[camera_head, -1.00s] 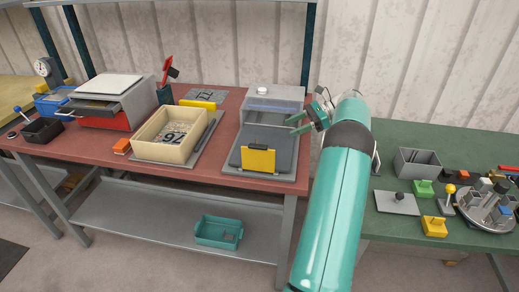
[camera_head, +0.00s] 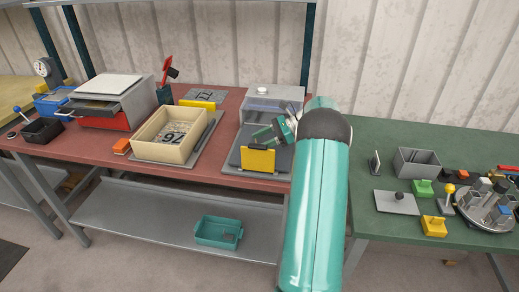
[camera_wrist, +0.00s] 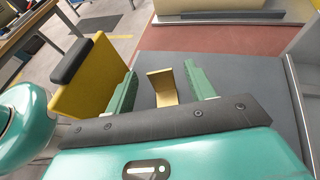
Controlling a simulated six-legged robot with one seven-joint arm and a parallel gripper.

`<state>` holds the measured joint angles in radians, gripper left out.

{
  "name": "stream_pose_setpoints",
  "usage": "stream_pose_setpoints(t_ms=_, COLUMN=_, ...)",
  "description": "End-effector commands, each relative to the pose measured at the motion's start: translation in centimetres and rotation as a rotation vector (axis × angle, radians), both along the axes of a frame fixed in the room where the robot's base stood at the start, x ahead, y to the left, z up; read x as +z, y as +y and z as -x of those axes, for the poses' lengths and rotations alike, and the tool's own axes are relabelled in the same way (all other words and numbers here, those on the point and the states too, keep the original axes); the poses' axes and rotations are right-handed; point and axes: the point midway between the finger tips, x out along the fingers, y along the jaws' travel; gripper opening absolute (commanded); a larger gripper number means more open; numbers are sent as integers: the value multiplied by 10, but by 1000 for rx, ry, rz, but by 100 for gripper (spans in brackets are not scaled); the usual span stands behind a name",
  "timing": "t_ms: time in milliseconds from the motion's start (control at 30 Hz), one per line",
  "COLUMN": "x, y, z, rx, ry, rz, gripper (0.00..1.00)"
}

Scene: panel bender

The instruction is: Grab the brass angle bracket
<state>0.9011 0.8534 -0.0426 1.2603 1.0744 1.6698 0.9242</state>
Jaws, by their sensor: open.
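The brass angle bracket (camera_wrist: 162,88) shows in the wrist view as a small bent gold piece on a dark grey surface (camera_wrist: 228,70). My gripper (camera_wrist: 161,70) is open, with one green finger on each side of the bracket and visible gaps between. I cannot tell the height of the fingers relative to it. In the head view my gripper (camera_head: 258,137) is over the dark pad, behind a yellow plate with a black top edge (camera_head: 257,161). I cannot make out the bracket in the head view.
The yellow plate also stands close left of my fingers in the wrist view (camera_wrist: 97,75). A grey box with a round knob (camera_head: 275,99) is behind the pad. A cream bin (camera_head: 151,145) is to the left. The green table (camera_head: 375,225) holds several small items at right.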

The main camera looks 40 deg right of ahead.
Motion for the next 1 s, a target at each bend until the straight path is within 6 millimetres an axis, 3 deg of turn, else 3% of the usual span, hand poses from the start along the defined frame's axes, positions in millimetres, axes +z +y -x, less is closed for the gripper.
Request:
stream_pose_setpoints(t_ms=133, x=0, y=-1, z=0, rx=-1, ry=0, rz=0, gripper=53)
stream_pose_setpoints(t_ms=367, x=0, y=-1, z=0, rx=0, ry=0, rz=0, gripper=7)
stream_pose_setpoints(t_ms=400, x=0, y=-1, z=0, rx=0, ry=0, rz=0, gripper=6)
stream_pose_setpoints(t_ms=733, x=9, y=-1, z=0, rx=0, ry=-2, rz=1, gripper=5)
stream_pose_setpoints(t_ms=1000, x=60, y=-1, z=1, rx=-1, ry=-4, rz=3, gripper=5)
